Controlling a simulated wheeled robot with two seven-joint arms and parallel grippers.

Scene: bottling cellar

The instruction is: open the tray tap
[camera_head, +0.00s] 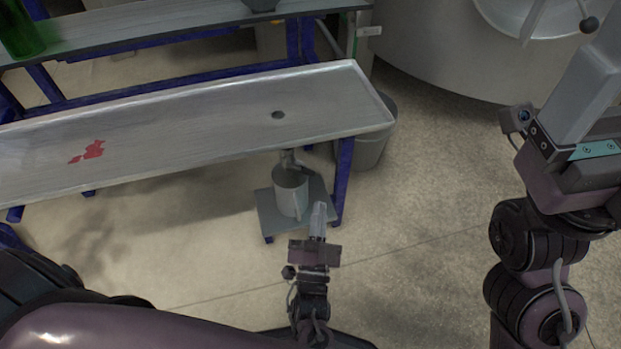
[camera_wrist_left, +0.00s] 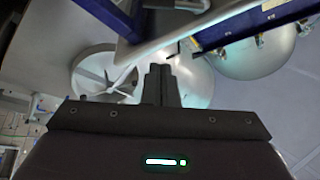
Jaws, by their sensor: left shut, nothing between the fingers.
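The long metal tray (camera_head: 210,122) has a dark drain hole (camera_head: 278,115) near its right end. Below that end, part of the grey tap (camera_head: 289,158) shows under the tray edge; its handle position is not clear. A grey jug (camera_head: 290,192) stands upright beneath it on a low stand (camera_head: 267,216). My left gripper (camera_head: 318,208) is just right of the jug, apart from the tap in the picture. Its fingers are together and empty, and they also show in the left wrist view (camera_wrist_left: 160,84). My right gripper (camera_head: 588,80) is at the right, cut off by the frame.
Blue legs (camera_head: 343,180) support the tray. A grey bin (camera_head: 374,145) stands behind its right end. A large tank (camera_head: 440,45) is at the back right. A green bottle (camera_head: 18,30) stands on the rear shelf. A red patch (camera_head: 88,152) lies on the tray. The floor at right is clear.

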